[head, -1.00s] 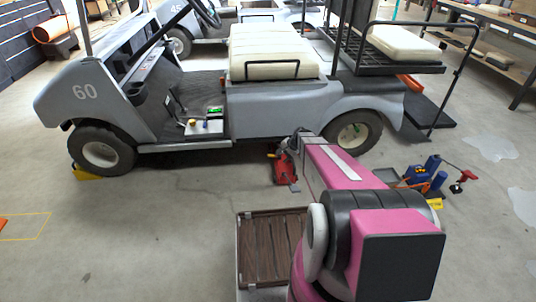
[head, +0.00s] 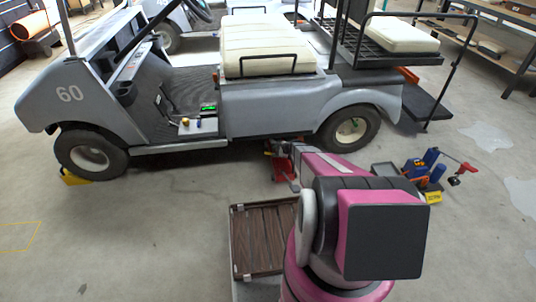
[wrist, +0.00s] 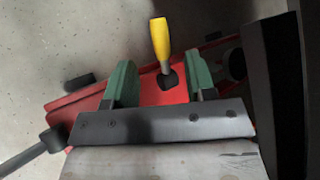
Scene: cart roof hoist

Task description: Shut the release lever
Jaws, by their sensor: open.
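A red floor jack (head: 281,167) stands beside the cart, partly hidden behind my arm. In the wrist view the red jack body (wrist: 172,93) lies under my gripper (wrist: 161,78). A lever with a yellow handle (wrist: 160,40) rises from a dark round socket on the red body. My gripper is open, its two green fingers spread to the left and right of the lever's base. The yellow grip stands between and past the fingertips in the picture, and neither finger visibly touches it. In the head view my gripper is mostly hidden by the arm.
The grey cart (head: 170,100) marked 60 stands just behind the jack, with a yellow chock (head: 73,177) at its front wheel. Blue and orange equipment (head: 425,172) stands on the floor to the right. The floor at left front is clear.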

